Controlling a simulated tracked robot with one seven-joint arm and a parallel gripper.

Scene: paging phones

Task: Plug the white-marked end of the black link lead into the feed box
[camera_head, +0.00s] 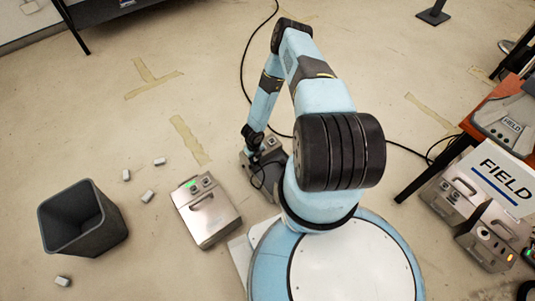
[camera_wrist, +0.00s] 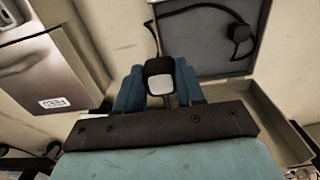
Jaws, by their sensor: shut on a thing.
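My gripper (camera_wrist: 160,98) is shut on a black plug with a pale white face (camera_wrist: 160,84), between its two blue fingers in the wrist view. The black lead (camera_wrist: 205,9) runs behind it to another black plug (camera_wrist: 239,33) over a grey open case (camera_wrist: 209,58). In the head view my gripper (camera_head: 254,152) is low over a dark grey case (camera_head: 266,190), and a loop of black lead (camera_head: 257,183) hangs beside it. A silver box (camera_head: 208,221) with a green light stands left of it; its small label (camera_wrist: 54,103) is not clearly readable. I cannot tell which box is the feed box.
A dark bin (camera_head: 82,225) stands at the left, with several small pale blocks (camera_head: 147,197) near it. Boxes with a FIELD sign (camera_head: 497,180) stand at the right beside an orange table (camera_head: 490,105). A black cable (camera_head: 243,75) crosses the floor, which is otherwise mostly clear.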

